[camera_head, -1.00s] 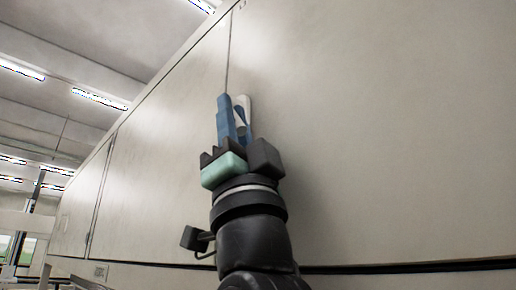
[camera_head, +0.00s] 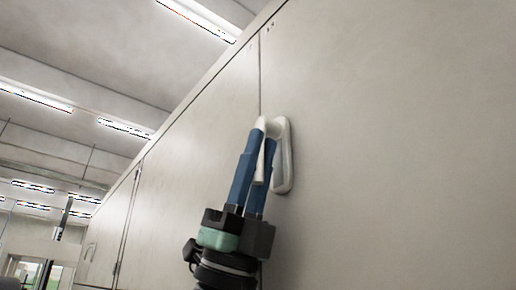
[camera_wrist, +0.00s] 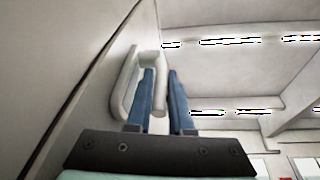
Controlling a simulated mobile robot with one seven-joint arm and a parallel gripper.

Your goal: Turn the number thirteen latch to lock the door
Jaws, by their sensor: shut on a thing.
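The latch is a white looped handle (camera_head: 285,160) on the large pale door panel (camera_head: 400,150), just right of a vertical seam. It also shows in the wrist view (camera_wrist: 127,82). No number is readable on it. My gripper (camera_head: 260,143) has two blue fingers pointing up at the latch. In the wrist view its fingers (camera_wrist: 160,78) lie on either side of the latch's outer white bar, shut on it. The finger contact is partly hidden in the head view.
A pale wall with further seams (camera_head: 130,225) runs away to the left, with what looks like another small handle (camera_head: 90,252) far along it. Ceiling lights (camera_head: 200,18) hang above. The door face right of the latch is clear.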

